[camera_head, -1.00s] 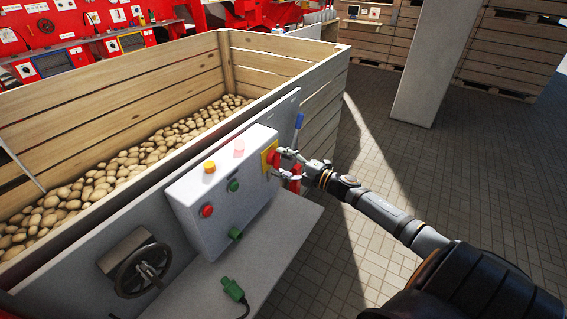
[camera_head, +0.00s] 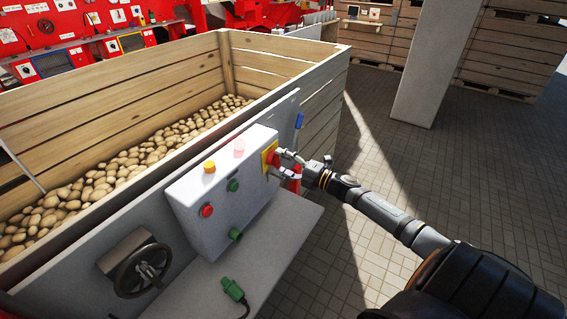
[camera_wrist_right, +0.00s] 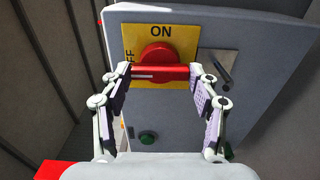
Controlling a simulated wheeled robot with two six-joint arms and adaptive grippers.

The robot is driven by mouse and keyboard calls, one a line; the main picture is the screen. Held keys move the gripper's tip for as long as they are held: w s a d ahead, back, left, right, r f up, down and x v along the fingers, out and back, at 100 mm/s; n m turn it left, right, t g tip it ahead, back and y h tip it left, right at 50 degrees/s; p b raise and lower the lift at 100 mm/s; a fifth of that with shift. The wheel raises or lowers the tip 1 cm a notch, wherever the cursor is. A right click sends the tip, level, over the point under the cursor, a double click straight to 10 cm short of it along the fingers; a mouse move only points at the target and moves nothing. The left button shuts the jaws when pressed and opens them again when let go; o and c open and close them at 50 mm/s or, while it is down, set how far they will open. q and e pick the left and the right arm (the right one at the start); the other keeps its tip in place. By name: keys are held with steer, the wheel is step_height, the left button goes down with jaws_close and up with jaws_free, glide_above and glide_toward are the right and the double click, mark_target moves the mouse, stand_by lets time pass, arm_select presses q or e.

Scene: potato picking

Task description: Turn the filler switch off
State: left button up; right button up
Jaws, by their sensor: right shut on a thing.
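The filler switch is a red rotary knob (camera_head: 273,159) on a yellow plate (camera_head: 266,168), at the right end of a grey control box (camera_head: 225,208). In the right wrist view the knob (camera_wrist_right: 157,55) has a bar lying level, with a white mark on its left part. "ON" reads above it; the left-side label is partly hidden, with "FF" showing. My right gripper (camera_head: 284,165) is at the knob. In the wrist view its fingers (camera_wrist_right: 159,78) are on both sides of the bar, shut on it. My left gripper is not in view.
The box also carries an orange button (camera_head: 210,167), a red button (camera_head: 207,210) and green parts (camera_head: 233,185). A handwheel (camera_head: 143,270) is at lower left. A wooden crate (camera_head: 290,65) of potatoes (camera_head: 110,160) stands behind. Open paved floor (camera_head: 430,180) lies to the right.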

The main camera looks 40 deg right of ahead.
steer(key=o, duration=1.1)
steer(key=shift+o, duration=0.2)
steer(key=v, duration=0.7)
steer(key=shift+s, duration=0.3)
steer(key=shift+d, duration=0.1)
